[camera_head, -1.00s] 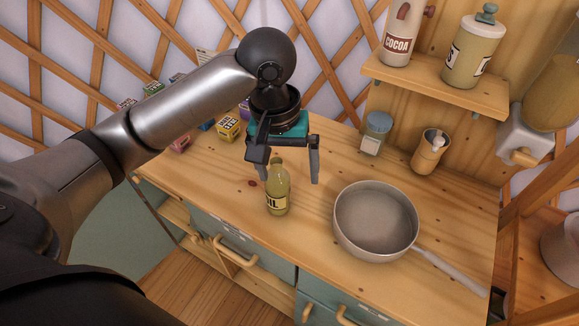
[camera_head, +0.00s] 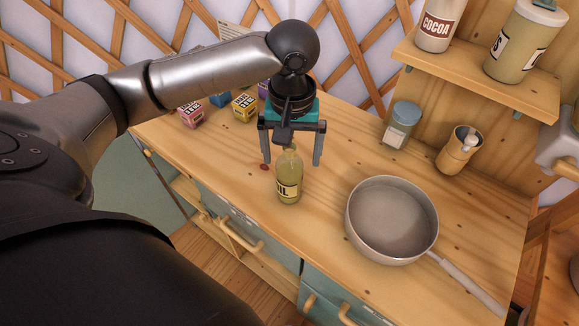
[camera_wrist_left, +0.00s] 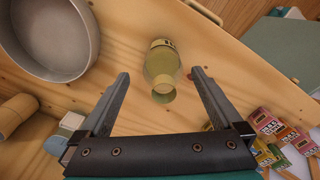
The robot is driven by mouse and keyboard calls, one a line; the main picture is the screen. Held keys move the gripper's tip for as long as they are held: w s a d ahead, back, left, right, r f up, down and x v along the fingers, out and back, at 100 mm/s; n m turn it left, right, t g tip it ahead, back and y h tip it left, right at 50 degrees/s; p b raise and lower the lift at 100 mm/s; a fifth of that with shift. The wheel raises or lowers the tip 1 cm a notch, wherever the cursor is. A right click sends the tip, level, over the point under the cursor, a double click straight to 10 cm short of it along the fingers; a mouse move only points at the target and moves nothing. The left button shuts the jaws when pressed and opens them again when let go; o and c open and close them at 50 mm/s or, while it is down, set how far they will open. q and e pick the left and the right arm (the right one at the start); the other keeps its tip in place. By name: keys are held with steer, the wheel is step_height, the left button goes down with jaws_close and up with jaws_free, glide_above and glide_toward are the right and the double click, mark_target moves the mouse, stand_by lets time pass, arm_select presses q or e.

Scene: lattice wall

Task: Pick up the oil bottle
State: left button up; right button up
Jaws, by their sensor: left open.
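The oil bottle (camera_head: 289,178) is a yellow-green glass bottle with a cream label. It stands upright on the wooden counter, left of the pan. My left gripper (camera_head: 291,163) is open above and just behind the bottle, with one finger to each side of its neck in the head view. In the left wrist view the bottle (camera_wrist_left: 162,66) lies ahead, between the lines of the two open fingers (camera_wrist_left: 160,78), and nothing is held. The fingers do not appear to touch it. My right gripper is not in view.
A grey pan (camera_head: 391,220) stands right of the bottle, its handle toward the front right. A lidded jar (camera_head: 400,125) and a wooden canister (camera_head: 459,150) stand behind it. Small boxes (camera_head: 244,107) sit at the back left. A shelf (camera_head: 480,80) holds jars above.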

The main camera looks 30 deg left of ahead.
arm_select(q)
steer(key=f, duration=0.1)
steer(key=f+b, duration=0.1)
steer(key=f, duration=0.3)
steer(key=shift+a+f, duration=0.15)
steer(key=shift+a, duration=0.1)
jaws_close()
stand_by(0.6)
